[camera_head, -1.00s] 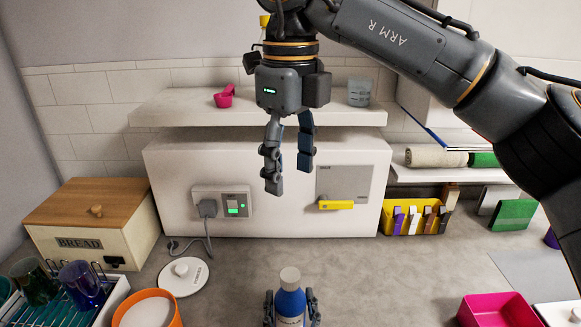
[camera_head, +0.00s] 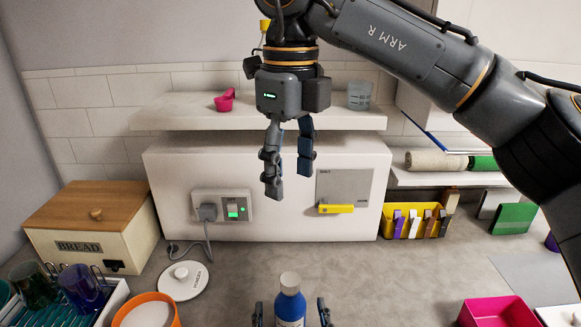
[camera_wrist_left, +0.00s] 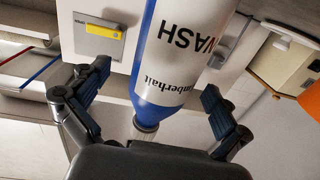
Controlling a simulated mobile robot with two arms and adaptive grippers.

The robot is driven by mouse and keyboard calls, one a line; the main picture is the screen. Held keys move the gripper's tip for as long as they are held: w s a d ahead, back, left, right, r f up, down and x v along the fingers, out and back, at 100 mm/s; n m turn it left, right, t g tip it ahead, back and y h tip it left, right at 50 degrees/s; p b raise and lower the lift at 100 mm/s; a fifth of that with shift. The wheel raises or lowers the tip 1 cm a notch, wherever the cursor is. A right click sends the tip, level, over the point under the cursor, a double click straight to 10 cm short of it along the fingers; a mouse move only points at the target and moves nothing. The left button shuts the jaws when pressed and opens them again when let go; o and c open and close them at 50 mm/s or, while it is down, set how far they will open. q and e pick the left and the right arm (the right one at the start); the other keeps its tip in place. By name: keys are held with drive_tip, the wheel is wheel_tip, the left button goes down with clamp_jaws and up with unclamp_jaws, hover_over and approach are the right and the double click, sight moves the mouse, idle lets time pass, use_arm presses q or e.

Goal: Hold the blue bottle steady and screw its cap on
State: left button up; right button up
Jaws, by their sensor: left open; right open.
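The blue bottle (camera_head: 291,305) stands at the bottom centre of the head view, its base cut off. My left gripper (camera_head: 290,313) is open, one finger on each side of the bottle, with visible gaps. My right gripper (camera_head: 289,187) is open and empty, pointing down, well above the bottle and in front of the white box.
A pink tray (camera_head: 498,312) and yellow organiser (camera_head: 420,213) are on the right. The counter around the bottle is clear. A shelf (camera_head: 180,115) runs behind my right gripper.

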use_arm(q)
drive_tip(key=s+d+p, duration=0.1)
drive_tip(key=s+p, duration=0.1)
drive_tip(key=s, duration=1.9)
drive_tip(key=shift+d+p, duration=0.3)
drive_tip(key=shift+d, duration=0.05)
